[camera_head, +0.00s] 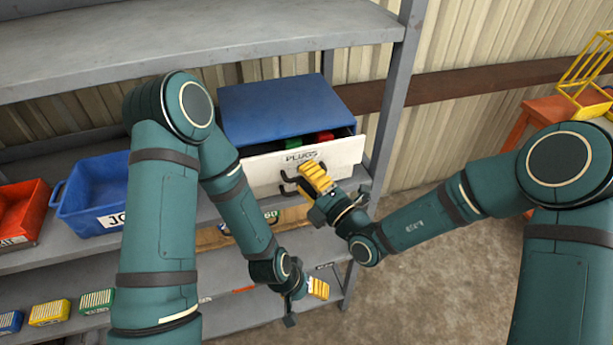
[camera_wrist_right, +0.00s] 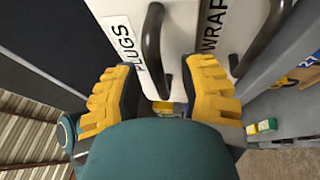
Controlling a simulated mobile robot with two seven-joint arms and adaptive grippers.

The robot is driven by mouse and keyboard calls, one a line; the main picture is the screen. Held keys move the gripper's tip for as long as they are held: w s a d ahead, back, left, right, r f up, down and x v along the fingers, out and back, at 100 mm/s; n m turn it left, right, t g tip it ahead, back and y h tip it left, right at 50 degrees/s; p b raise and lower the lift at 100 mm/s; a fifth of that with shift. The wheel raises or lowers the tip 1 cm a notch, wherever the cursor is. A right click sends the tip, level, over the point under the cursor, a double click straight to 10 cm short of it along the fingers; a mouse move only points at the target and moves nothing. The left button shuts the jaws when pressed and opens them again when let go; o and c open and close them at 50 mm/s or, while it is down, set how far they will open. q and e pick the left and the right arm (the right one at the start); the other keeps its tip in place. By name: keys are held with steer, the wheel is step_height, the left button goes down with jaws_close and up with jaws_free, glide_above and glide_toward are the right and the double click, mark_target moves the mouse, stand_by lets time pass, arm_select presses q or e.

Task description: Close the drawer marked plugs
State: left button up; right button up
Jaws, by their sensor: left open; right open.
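The drawer marked plugs (camera_head: 343,155) has a white front and is pulled part way out of a blue cabinet (camera_head: 280,103). Green and red items show inside it. Its dark handle also shows in the right wrist view (camera_wrist_right: 152,50), beside the PLUGS label. My right gripper (camera_head: 315,178) is at the drawer front near the handle, its yellow fingers apart. In the wrist view the handle lies between the fingers' directions; I cannot tell whether they touch it. My left gripper (camera_head: 312,290) is open and low, by the lower shelf, away from the drawer.
A second white front marked WRAP (camera_wrist_right: 213,25) with its own handle is beside it in the wrist view. A wooden crate (camera_head: 210,238) is below the cabinet. Blue (camera_head: 90,185) and red (camera_head: 38,225) bins stand left. A steel post (camera_head: 395,110) is close right of the drawer.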

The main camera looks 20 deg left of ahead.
jaws_close()
steer(key=shift+w+a+p, duration=0.2)
steer(key=shift+w+a, duration=0.35)
steer(key=shift+w, duration=0.25)
steer(key=shift+w+a+p, duration=0.2)
steer(key=shift+w+a, duration=0.3)
steer(key=shift+w, duration=0.25)
steer(key=shift+c, duration=0.2)
jaws_free()
steer(key=v, duration=1.2)
